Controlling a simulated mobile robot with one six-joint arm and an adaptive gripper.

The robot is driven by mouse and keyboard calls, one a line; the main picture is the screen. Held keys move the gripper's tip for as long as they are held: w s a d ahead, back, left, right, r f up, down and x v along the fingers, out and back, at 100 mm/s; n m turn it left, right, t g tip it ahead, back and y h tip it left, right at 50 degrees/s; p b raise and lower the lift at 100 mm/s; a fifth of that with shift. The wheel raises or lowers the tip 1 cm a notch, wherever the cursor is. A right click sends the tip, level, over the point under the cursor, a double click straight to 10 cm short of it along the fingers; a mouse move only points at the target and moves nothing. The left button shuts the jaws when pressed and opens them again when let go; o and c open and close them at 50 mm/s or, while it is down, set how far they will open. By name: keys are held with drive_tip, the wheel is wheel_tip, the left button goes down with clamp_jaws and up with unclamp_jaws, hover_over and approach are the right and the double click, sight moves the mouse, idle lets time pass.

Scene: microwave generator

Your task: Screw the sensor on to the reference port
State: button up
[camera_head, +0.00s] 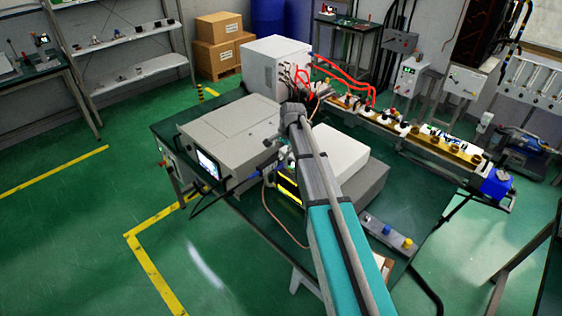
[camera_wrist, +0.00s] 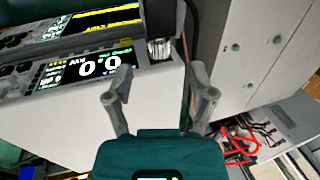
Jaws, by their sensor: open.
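In the wrist view my gripper (camera_wrist: 160,82) is open, with its two grey fingers spread and nothing between them. Just beyond the fingertips is a grey cylinder, which looks like the sensor (camera_wrist: 158,18), with a ribbed silver end (camera_wrist: 160,48). The silver end lies by the front panel of an instrument with a lit display (camera_wrist: 85,68) reading 0.0. I cannot tell whether it is seated on a port; the reference port is not clearly visible.
A grey cabinet (camera_head: 228,130) with a screen stands left of my arm, a white box (camera_head: 330,150) right of it. A thin cable (camera_head: 268,205) hangs over the green table (camera_head: 240,220). Red cables (camera_head: 345,72) run behind. In the wrist view a grey cabinet (camera_wrist: 228,75) stands close right.

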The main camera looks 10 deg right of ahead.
sight(280, 158)
drive_tip(key=shift+b+x, duration=1.95)
drive_tip(key=shift+x, duration=0.4)
clamp_jaws()
